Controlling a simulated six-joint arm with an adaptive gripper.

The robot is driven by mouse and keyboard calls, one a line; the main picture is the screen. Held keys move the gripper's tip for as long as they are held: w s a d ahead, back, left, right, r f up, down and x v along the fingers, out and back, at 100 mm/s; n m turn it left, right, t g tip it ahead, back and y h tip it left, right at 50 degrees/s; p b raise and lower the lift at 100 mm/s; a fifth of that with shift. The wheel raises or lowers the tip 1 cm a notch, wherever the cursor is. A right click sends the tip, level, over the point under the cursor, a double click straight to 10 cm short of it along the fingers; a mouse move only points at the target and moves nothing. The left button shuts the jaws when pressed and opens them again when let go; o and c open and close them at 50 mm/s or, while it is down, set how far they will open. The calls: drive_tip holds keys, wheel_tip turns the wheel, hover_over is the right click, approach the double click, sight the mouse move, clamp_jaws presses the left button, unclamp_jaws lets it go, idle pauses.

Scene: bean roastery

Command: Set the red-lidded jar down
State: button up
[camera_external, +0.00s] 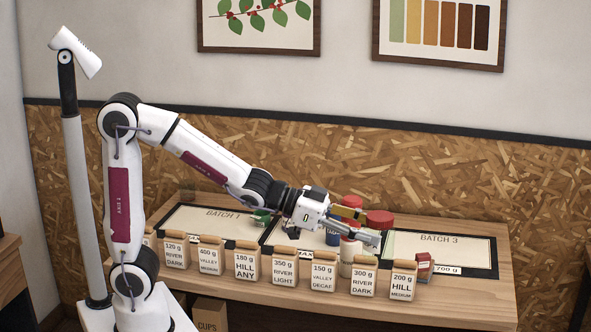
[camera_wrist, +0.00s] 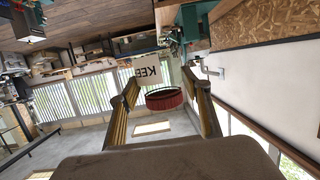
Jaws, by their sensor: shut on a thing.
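My gripper (camera_external: 371,228) reaches out over the table, near the border between the middle mat and the BATCH 3 mat. It is shut on the red-lidded jar, whose wide red lid (camera_external: 379,219) shows at the fingertips. In the wrist view the red lid (camera_wrist: 165,99) lies between the two yellow-lined fingers (camera_wrist: 162,90). The jar's body is mostly hidden, and I cannot tell whether its base touches the table. The BATCH 3 mat (camera_external: 450,247) is a pale sheet with a dark border, mostly bare.
Several labelled bean bags (camera_external: 323,276) line the table's front edge. Another red lid (camera_external: 352,201) stands behind the gripper, and a blue container (camera_external: 333,238) and a white jar (camera_external: 347,252) stand close by.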

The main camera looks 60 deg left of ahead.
sight(380, 215)
drive_tip(key=w, duration=0.1)
drive_tip(key=w+a+r, duration=0.1)
drive_tip(key=w, duration=0.2)
drive_tip(key=shift+a+r, duration=0.15)
drive_tip(key=shift+r, duration=0.25)
drive_tip(key=w+a+f+m+g+h, duration=0.2)
drive_tip(key=w+a+g, duration=0.15)
drive_tip(key=a, duration=0.55)
drive_tip(key=w+a+f+m+g+h, duration=0.1)
drive_tip(key=w+a+f+m+g, duration=0.15)
drive_tip(key=w+a, duration=0.4)
drive_tip(key=s+a+f, duration=0.5)
drive_tip(key=a, duration=0.8)
drive_tip(key=s+a+f, duration=0.5)
drive_tip(key=s+a, duration=0.1)
drive_tip(key=a, duration=0.7)
drive_tip(key=s+a+f, duration=0.4)
drive_tip(key=s+a, duration=0.1)
drive_tip(key=a, duration=0.8)
drive_tip(key=shift+s+a+f+m+t+h, duration=0.25)
drive_tip(key=shift+s+f+m+t+h, duration=0.05)
drive_tip(key=shift+f+m, duration=0.1)
wheel_tip(380, 215, down, 6)
